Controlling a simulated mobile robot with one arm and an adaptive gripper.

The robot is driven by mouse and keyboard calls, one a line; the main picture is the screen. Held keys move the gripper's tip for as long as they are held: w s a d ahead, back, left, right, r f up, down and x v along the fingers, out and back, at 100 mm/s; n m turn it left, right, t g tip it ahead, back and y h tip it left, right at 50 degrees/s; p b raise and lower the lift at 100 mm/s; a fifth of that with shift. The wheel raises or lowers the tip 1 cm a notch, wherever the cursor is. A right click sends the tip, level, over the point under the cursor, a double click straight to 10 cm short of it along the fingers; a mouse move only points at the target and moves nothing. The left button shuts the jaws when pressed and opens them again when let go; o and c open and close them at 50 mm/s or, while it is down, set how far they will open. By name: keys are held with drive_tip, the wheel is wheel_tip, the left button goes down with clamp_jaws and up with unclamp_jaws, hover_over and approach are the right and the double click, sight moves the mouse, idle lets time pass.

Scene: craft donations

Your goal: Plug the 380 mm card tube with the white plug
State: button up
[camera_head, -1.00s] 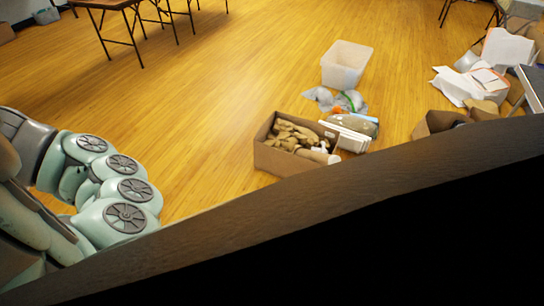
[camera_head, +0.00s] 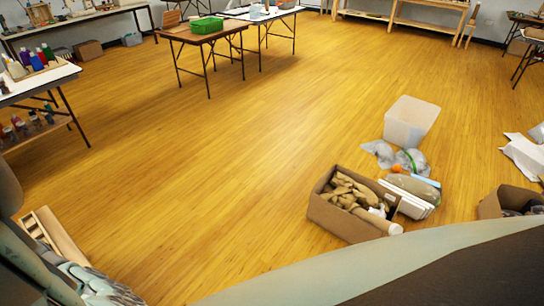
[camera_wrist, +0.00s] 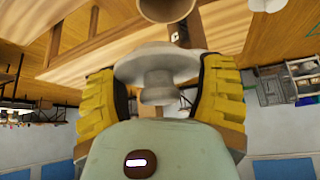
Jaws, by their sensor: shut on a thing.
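My gripper (camera_wrist: 160,85) shows in the wrist view, its yellow ribbed fingers closed from both sides on a pale plug (camera_wrist: 158,68). The plug has a broad flange and a narrower rounded knob that points toward my palm. Just beyond it, at the top edge, is the round open end of a brown card tube (camera_wrist: 168,10). The plug looks apart from the tube, though its far side is hidden. The tube's length is out of frame. The head view does not show my gripper.
In the head view, a cardboard box (camera_head: 345,222) of brown pieces stands on the floor near a translucent tub (camera_head: 411,122), plastic bags (camera_head: 400,158) and another box (camera_head: 492,206). A brown table (camera_head: 195,36) holds a green tray (camera_head: 207,25). The middle floor is clear.

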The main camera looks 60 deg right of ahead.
drive_tip(key=shift+s+a+f+n, duration=0.3)
drive_tip(key=shift+s+a, duration=0.15)
drive_tip(key=shift+s, duration=0.05)
drive_tip(key=shift+s+a+f+g, duration=0.15)
drive_tip(key=shift+s+f+g, duration=0.05)
drive_tip(key=shift+f+g, duration=0.15)
wheel_tip(320, 180, down, 6)
drive_tip(key=b, duration=0.2)
drive_tip(key=shift+r+b, duration=0.25)
drive_tip(key=shift+b, duration=0.1)
drive_tip(key=shift+b, duration=0.9)
idle(0.7)
drive_tip(key=shift+r, duration=0.25)
drive_tip(key=shift+r, duration=0.55)
idle(1.3)
drive_tip(key=shift+f+b, duration=0.9)
drive_tip(key=shift+b, duration=0.25)
